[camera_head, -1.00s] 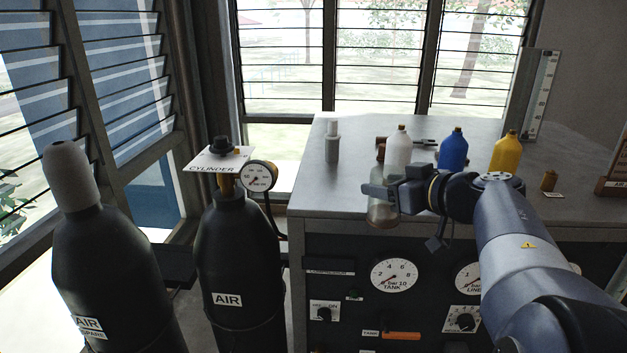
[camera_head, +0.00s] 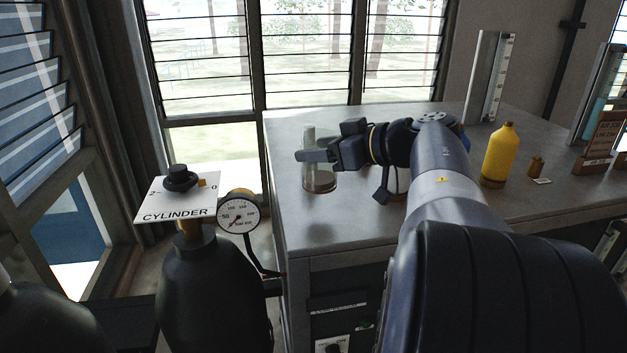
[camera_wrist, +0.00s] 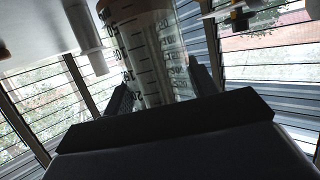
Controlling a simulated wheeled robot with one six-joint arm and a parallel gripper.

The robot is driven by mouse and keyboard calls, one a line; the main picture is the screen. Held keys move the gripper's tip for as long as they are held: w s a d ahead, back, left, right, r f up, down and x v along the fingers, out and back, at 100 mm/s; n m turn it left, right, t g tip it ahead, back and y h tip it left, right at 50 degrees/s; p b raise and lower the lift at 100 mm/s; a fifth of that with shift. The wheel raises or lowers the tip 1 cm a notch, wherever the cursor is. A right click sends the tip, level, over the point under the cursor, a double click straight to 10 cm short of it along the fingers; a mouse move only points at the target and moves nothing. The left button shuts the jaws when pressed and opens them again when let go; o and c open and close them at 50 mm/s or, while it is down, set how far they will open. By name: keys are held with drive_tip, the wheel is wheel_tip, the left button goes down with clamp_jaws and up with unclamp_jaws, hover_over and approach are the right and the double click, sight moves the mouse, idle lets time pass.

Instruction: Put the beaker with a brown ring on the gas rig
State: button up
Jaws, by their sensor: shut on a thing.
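My gripper (camera_head: 318,157) is shut on a clear glass beaker (camera_head: 319,182), held upright over the left part of the gas rig's grey top (camera_head: 300,222). A brownish band shows low on the glass. I cannot tell whether its base touches the top. In the wrist view the beaker (camera_wrist: 150,50) stands between my fingers, with dark graduation marks on its wall. The rig's front with its panel is mostly below the head view or behind my arm.
A pale cylinder (camera_head: 309,135) stands close behind the beaker. A yellow bottle (camera_head: 499,152) and a small brown weight (camera_head: 536,166) stand to the right; a blue bottle is mostly hidden by my arm. A black gas cylinder (camera_head: 214,300) with a gauge (camera_head: 238,214) stands front left.

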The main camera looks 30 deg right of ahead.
sight(332, 173)
drive_tip(key=shift+f, duration=2.65)
drive_tip(key=shift+f, duration=0.2)
drive_tip(key=o, duration=1.1)
drive_tip(key=shift+r, duration=0.25)
drive_tip(key=b+v, duration=0.2)
drive_tip(key=v, duration=1)
